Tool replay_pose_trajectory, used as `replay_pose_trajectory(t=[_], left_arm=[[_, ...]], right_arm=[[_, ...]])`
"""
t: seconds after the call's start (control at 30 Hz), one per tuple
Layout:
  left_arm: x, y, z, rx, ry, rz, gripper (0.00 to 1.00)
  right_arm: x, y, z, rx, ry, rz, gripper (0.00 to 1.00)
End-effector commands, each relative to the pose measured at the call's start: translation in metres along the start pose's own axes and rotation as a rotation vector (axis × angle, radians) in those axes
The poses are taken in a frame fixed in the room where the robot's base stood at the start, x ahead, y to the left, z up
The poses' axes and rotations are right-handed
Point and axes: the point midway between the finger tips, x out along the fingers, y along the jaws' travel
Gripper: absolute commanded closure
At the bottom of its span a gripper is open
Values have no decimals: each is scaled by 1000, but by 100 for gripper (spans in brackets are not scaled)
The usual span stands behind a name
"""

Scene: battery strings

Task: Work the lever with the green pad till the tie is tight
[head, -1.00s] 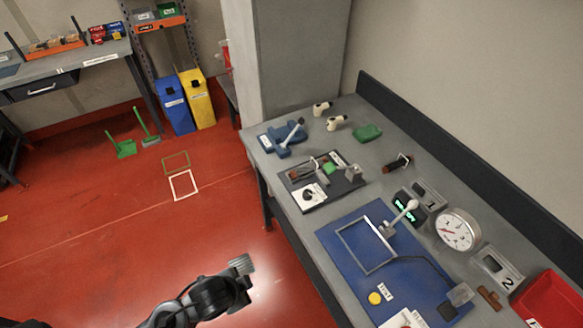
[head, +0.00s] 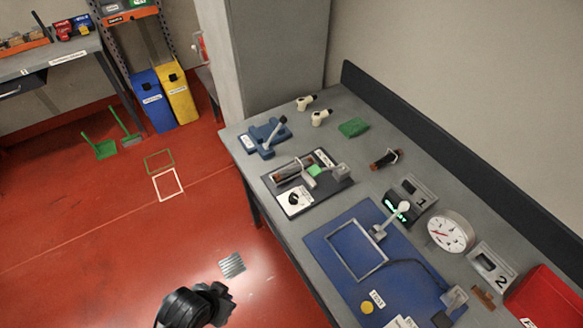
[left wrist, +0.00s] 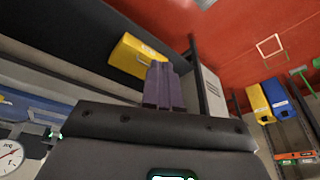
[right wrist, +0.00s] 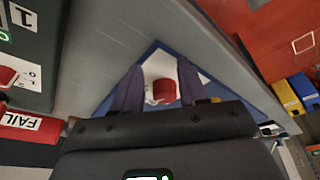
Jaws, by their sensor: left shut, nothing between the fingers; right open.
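In the head view a dark board (head: 335,188) lies on the grey bench. It carries a dark cylinder held in a metal fixture (head: 292,172), with a green pad (head: 314,171) beside it. The tie and lever are too small to make out clearly. A dark arm end, which looks like my left one, is low in the head view, over the floor and well away from the board. In the left wrist view my left gripper (left wrist: 163,78) is shut and empty. In the right wrist view my right gripper (right wrist: 158,78) is open; a red cap (right wrist: 164,91) shows beyond and between its fingers.
The bench also holds a blue clamp with a lever (head: 264,136), a green cloth (head: 353,127), a blue mat (head: 325,256) with a metal frame, a round dial (head: 450,232) and a red bin (head: 545,300). The floor left of the bench is mostly open.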

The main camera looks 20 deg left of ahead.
Motion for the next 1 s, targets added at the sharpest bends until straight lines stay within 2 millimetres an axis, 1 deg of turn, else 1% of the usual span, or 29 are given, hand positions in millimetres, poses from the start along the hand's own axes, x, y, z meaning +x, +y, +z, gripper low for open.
replay_pose_trajectory(t=[0.33,1.0], left_arm=[[4,0,2,1,-1,-1,100],[31,-1,14,1,-1,-1,100]], right_arm=[[1,0,-1,-1,4,0,57],[3,0,-2,-4,14,2,57]])
